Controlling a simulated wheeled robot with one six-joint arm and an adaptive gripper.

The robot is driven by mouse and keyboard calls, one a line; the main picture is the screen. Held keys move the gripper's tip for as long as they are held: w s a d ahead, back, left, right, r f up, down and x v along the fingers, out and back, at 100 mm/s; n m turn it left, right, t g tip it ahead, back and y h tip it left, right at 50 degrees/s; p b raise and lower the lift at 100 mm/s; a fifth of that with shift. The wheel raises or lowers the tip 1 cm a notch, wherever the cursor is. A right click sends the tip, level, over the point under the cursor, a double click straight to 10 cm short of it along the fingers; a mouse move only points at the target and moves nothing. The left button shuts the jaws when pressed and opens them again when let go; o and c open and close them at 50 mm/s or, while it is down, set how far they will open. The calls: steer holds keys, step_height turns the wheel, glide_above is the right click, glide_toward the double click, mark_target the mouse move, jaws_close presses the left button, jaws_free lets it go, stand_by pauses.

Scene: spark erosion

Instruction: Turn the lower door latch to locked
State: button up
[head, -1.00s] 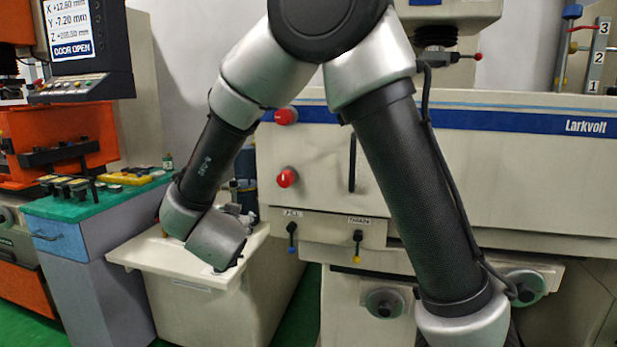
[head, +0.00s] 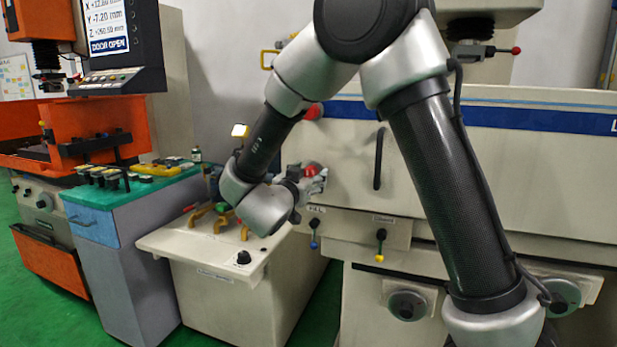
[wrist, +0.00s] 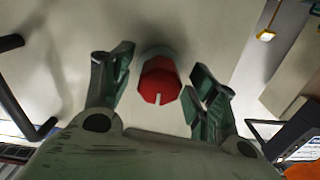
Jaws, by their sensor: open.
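The lower door latch, a red knob (head: 312,169), sits on the cream machine's door at its left end. My gripper (head: 318,184) is at it, and its metal fingers partly cover it. In the wrist view the red knob (wrist: 159,82) stands between my open fingers (wrist: 160,92), with a gap on both sides. A white mark shows at its lower edge in that view. I see no contact between fingers and knob. The upper red latch (head: 314,111) is above it, partly behind my arm.
A dark vertical door handle (head: 379,158) is right of the latches. Below hang a blue-tipped lever (head: 314,236) and a yellow-tipped lever (head: 380,246). A cream side table (head: 165,238) with several brass-coloured pieces lies under my wrist. A monitor (head: 112,40) reads DOOR OPEN.

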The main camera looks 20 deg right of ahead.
steer(key=c, duration=1)
steer(key=shift+n, duration=0.3)
steer(key=n, duration=0.3)
steer(key=shift+n, duration=0.3)
steer(key=n, duration=1.3)
steer(key=shift+n, duration=0.3)
steer(key=shift+c, duration=0.2)
